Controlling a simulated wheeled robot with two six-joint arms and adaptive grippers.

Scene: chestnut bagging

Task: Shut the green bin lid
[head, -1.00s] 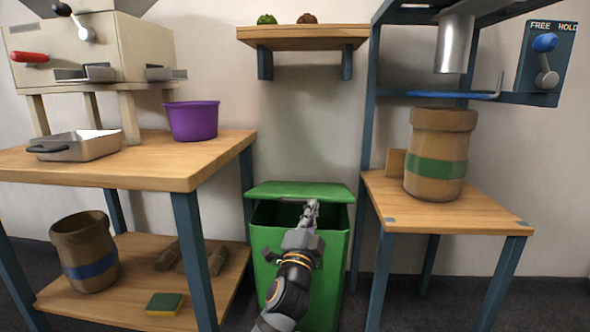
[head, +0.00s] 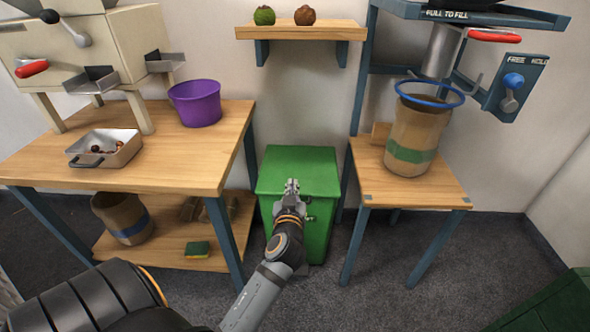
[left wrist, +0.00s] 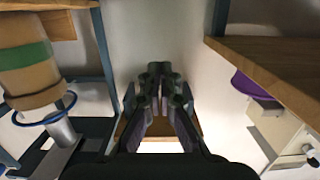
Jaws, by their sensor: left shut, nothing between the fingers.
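The green bin (head: 322,235) stands on the floor between the two tables in the head view. Its lid (head: 300,163) lies flat across the top, and no opening shows. My left gripper (head: 291,184) is shut and empty. In the head view it overlaps the lid's front edge; whether it touches the lid cannot be told. Its shut fingers also show in the left wrist view (left wrist: 158,75), where the bin is not seen. My right gripper is not in view.
A wooden table (head: 190,165) at left bears a purple tub (head: 197,104) and a metal tray (head: 128,152). A stand (head: 440,190) at right bears a green-banded sack (head: 415,135). A wall shelf (head: 300,30) hangs above the bin. Grey floor before the bin is clear.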

